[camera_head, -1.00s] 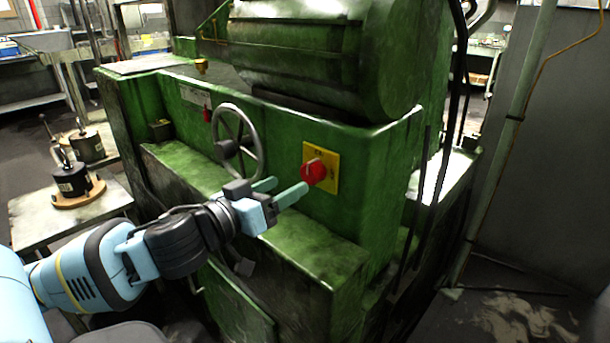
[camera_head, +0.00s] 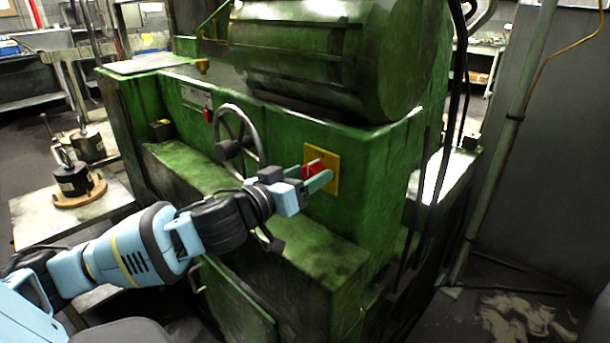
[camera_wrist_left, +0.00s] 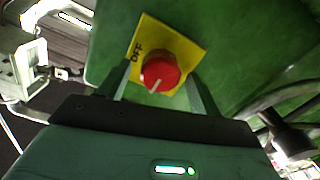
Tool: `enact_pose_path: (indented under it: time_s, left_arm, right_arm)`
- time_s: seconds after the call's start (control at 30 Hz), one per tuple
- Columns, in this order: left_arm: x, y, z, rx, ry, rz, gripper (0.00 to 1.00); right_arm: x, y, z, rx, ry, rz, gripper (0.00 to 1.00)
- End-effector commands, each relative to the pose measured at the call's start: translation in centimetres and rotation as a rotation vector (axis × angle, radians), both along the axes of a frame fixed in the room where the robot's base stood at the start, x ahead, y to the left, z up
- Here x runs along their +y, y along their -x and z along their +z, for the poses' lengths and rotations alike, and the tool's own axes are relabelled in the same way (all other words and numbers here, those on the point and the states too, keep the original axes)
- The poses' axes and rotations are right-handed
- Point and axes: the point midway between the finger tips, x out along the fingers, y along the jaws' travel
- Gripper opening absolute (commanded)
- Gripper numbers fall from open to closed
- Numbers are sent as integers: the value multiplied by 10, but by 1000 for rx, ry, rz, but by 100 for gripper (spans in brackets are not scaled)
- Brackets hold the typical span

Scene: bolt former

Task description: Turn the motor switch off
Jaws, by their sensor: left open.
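The motor switch is a red rotary knob (camera_head: 313,169) on a yellow plate (camera_head: 335,176), fixed to the front of the green machine. In the left wrist view, the red knob (camera_wrist_left: 160,72) has a white mark pointing down and slightly left. The yellow plate (camera_wrist_left: 190,48) reads OFF at its left side; other lettering is hidden. My left gripper (camera_head: 317,172) is open, with its two teal fingers on either side of the knob. In the left wrist view the fingers (camera_wrist_left: 160,88) flank the knob; I cannot tell whether they touch it. My right gripper is not in view.
A spoked handwheel (camera_head: 238,140) stands out from the green machine (camera_head: 375,200), left of the switch and close to my left wrist. A ledge runs below the switch. A side table (camera_head: 60,215) with black fixtures stands at the left.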

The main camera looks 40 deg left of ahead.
Motion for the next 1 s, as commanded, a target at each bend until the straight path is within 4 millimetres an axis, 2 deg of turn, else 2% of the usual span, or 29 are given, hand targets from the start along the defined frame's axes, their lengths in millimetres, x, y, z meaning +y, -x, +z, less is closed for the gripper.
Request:
enact_pose_path:
  time_s: [0.23,0.57,0.83,1.0]
  left_arm:
    - [0,0,0,0,0,0,63]
    - [0,0,0,0,0,-1,20]
    - [0,0,1,-3,-25,0,19]
    - [0,0,3,-10,-99,-1,19]
  right_arm:
    - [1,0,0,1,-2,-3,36]
    - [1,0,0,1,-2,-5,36]
    - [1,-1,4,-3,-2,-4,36]
    - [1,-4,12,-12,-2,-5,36]
